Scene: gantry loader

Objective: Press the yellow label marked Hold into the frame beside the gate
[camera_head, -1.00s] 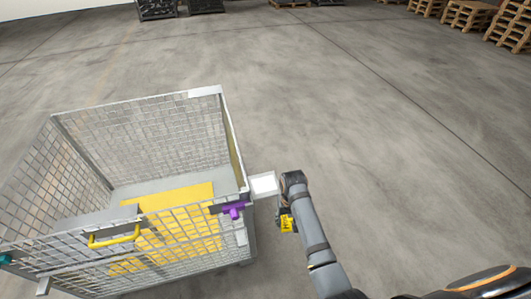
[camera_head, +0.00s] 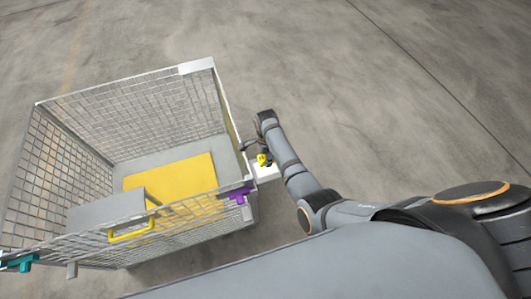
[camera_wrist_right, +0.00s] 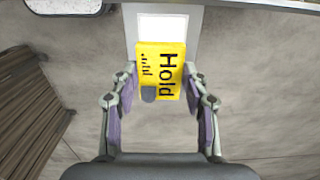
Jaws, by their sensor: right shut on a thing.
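The yellow label (camera_wrist_right: 160,68) marked Hold is between the fingers of my right gripper (camera_wrist_right: 159,88), which is shut on it. In the head view the label (camera_head: 262,160) shows as a small yellow patch at my right gripper (camera_head: 264,153). The frame is a pale plate with a white face (camera_wrist_right: 168,27), just beyond the label's far edge in the wrist view. In the head view the frame (camera_head: 268,173) sticks out from the cage's right corner. The label covers the frame's near part; I cannot tell whether they touch. My left gripper is not in view.
The wire mesh cage (camera_head: 205,68) stands left, with a yellow sheet (camera_head: 180,172) inside. Its front gate has a yellow handle (camera_head: 131,235), a purple latch (camera_head: 240,193) and a teal latch (camera_head: 20,262). Bare concrete floor lies to the right.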

